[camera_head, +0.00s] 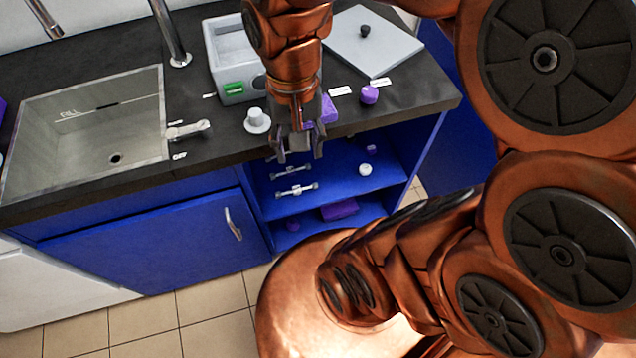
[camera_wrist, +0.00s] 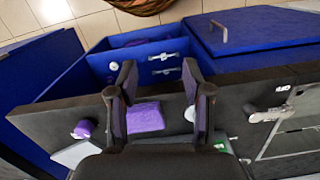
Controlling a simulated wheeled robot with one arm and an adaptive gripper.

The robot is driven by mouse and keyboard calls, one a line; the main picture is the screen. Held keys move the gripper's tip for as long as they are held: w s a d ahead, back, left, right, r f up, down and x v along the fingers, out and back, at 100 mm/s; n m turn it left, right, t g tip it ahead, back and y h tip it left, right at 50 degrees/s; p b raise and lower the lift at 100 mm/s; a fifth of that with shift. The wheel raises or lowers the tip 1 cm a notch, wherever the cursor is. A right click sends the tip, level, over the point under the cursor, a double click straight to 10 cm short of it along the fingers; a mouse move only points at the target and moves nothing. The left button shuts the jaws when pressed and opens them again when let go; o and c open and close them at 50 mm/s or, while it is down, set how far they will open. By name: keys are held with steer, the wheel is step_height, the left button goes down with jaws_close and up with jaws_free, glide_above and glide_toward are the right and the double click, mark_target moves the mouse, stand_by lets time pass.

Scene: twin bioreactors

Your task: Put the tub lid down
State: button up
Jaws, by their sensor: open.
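The tub lid (camera_head: 385,48) is a flat light-grey square with a black knob (camera_head: 365,31). It lies on the dark countertop at the back right in the head view. Part of it shows at the lower left of the wrist view (camera_wrist: 72,153). The grey tub (camera_head: 222,42) with a green label stands uncovered to the left of the lid, partly hidden by my arm. My gripper (camera_head: 297,147) is open and empty, pointing down at the counter's front edge, apart from the lid. Its two fingers also show in the wrist view (camera_wrist: 159,80).
A purple block (camera_head: 328,110) and a purple knob (camera_head: 369,94) are on the counter near my gripper. A white knob-shaped piece (camera_head: 257,121) stands left of it. The sink (camera_head: 85,130) is at left. Below, open blue shelves (camera_head: 350,185) hold small fittings.

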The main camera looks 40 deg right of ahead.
steer(key=s+a+f+n, duration=0.1)
steer(key=s+f+n, duration=0.2)
steer(key=s+n, duration=0.2)
steer(key=shift+s+a+n+g+h, duration=0.2)
steer(key=shift+s+n+g+h, duration=0.15)
steer(key=shift+s, duration=0.75)
steer(key=shift+r, duration=0.1)
step_height(320, 180, up, 8)
steer(key=p, duration=0.8)
steer(key=shift+r, duration=0.15)
